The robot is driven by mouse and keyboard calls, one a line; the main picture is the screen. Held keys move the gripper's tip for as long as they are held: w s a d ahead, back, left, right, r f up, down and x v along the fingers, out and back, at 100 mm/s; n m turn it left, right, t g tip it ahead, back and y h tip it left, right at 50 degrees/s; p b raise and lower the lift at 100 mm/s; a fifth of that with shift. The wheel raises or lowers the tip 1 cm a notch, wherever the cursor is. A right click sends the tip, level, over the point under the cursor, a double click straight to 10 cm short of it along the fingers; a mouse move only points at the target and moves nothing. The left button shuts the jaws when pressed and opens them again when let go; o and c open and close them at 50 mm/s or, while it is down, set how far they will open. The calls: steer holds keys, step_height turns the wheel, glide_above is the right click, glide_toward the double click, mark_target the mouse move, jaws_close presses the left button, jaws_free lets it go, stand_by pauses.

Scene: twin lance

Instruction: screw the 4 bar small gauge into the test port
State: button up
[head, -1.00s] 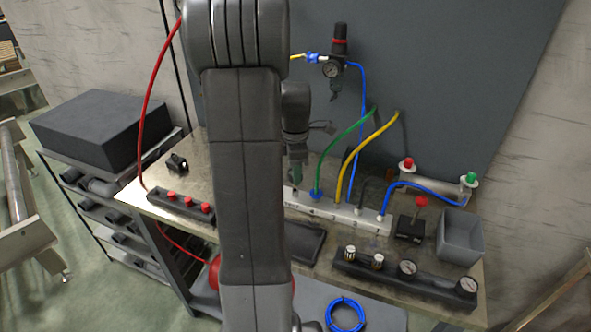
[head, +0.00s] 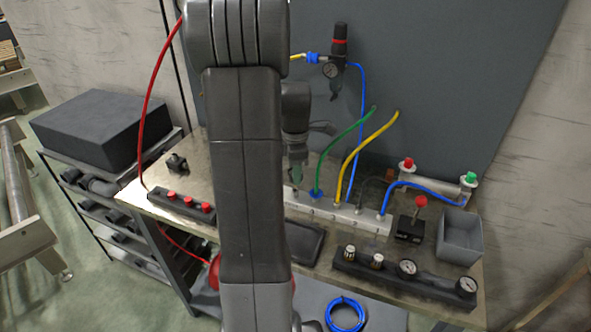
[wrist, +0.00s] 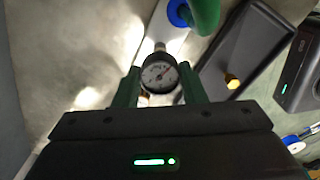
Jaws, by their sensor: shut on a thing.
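In the head view my gripper (head: 296,178) is above the left end of the pale port block (head: 345,217), partly hidden by my arm; the held gauge cannot be made out there. The block also shows in the wrist view (wrist: 163,28), beyond the gauge. I cannot tell which opening is the test port, or whether the gauge touches it.
Green (head: 338,150) and yellow (head: 368,152) hoses rise from the block close to my gripper. A black rack (head: 400,278) with gauges and brass fittings stands in front. A dark tray (head: 303,243), a grey bin (head: 460,240) and a red-knobbed black box (head: 411,228) are nearby.

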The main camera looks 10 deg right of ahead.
steer(key=shift+f+b, duration=0.8)
steer(key=shift+f, duration=0.45)
steer(key=o, duration=1.1)
steer(key=shift+c, duration=0.2)
steer(key=shift+r, duration=0.1)
step_height(320, 180, up, 14)
steer(key=shift+f, duration=0.2)
steer(key=shift+c, duration=0.7)
